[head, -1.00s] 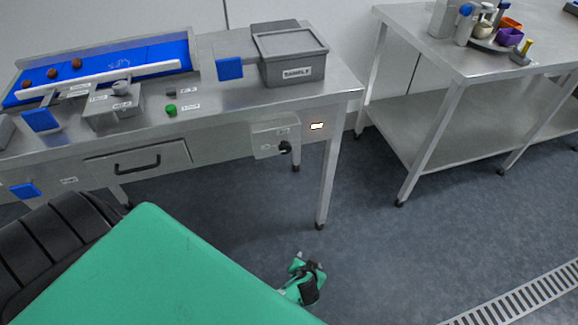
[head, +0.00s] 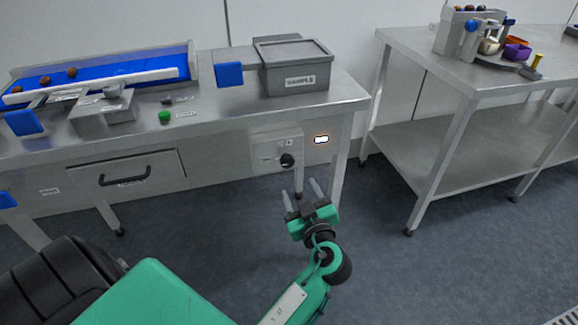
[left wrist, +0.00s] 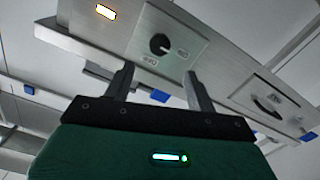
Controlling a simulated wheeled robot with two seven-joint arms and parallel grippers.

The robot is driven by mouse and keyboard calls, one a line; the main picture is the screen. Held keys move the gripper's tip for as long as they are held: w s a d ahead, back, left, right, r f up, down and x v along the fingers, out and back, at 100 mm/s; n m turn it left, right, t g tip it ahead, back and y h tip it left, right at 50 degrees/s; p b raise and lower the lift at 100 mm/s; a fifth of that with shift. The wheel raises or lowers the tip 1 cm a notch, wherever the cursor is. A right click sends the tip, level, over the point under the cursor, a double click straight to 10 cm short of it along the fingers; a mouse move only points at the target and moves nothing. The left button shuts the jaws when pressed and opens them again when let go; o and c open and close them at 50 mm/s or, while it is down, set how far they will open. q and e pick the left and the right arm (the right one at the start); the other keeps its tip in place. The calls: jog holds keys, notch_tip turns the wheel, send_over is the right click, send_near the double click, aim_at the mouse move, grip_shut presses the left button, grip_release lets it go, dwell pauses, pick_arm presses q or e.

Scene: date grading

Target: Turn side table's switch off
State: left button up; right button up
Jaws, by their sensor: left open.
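The switch is a black rotary knob (head: 287,160) on a grey plate (head: 266,152) on the front of the steel table. It also shows in the left wrist view as a dark knob (left wrist: 159,44), with small labels beside it that are hard to read. A small rectangular light (head: 321,139) glows on the table front to the right of the plate. My left gripper (head: 304,190) is open and empty, below and slightly right of the knob, its fingers pointing up toward the table. In the left wrist view the knob lies beyond and between the fingertips (left wrist: 158,72). My right gripper is out of view.
A drawer with a black handle (head: 125,177) is left of the plate. Above are a blue conveyor belt (head: 110,69), a green button (head: 164,118) and a grey sample bin (head: 293,80). A second steel table (head: 405,47) stands right. The floor between is clear.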

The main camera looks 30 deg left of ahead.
aim_at(288, 164)
pick_arm(q)
jog(key=p+x, duration=0.1)
jog(key=x, duration=0.8)
jog(key=shift+w+a, duration=0.25)
jog(key=shift+w, duration=0.05)
jog(key=shift+w+a, duration=0.3)
jog(key=shift+a, duration=0.1)
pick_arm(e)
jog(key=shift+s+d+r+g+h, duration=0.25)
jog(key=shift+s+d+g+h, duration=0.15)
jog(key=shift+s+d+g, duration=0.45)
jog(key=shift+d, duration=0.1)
pick_arm(q)
jog(key=shift+f, duration=0.1)
jog(key=c, duration=1)
